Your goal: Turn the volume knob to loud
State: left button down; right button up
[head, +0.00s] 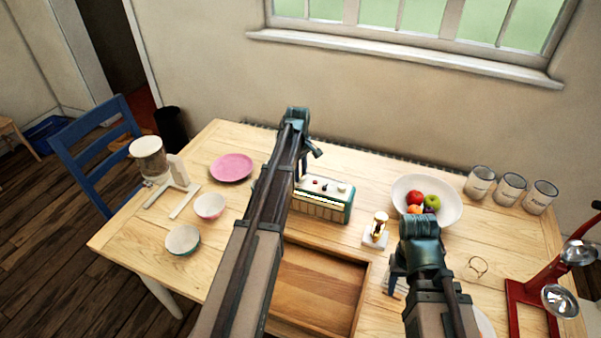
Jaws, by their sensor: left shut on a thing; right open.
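The radio (325,208), teal and cream, stands on the wooden table with a light top panel carrying small knobs and a red mark. My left gripper (301,174) reaches down to the left end of this panel. It is shut on a knob there, which its fingers and arm mostly hide. A pale knob (342,187) shows at the right end of the panel. Which way the held knob points cannot be seen. My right gripper (398,284) is open and empty over the table, well to the right and in front of the radio.
A wooden tray (365,285) lies in front of the radio. A small brass-and-white item (376,229) and a fruit bowl (452,196) stand to its right. A red stand (530,300) is at far right. A pink plate (231,167), bowls (209,206) and a blender (149,158) are left.

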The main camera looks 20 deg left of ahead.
pick_arm(q)
jog(key=m, duration=0.5)
jog(key=shift+m, duration=0.3)
jog(key=m, duration=1.2)
jog(key=shift+w+m+g, duration=0.1)
jog(key=shift+m+g, duration=0.2)
jog(key=shift+g, duration=0.1)
jog(key=m, duration=0.5)
jog(key=shift+m, duration=0.3)
jog(key=c, duration=0.6)
grip_release()
jog(key=shift+r, duration=0.1)
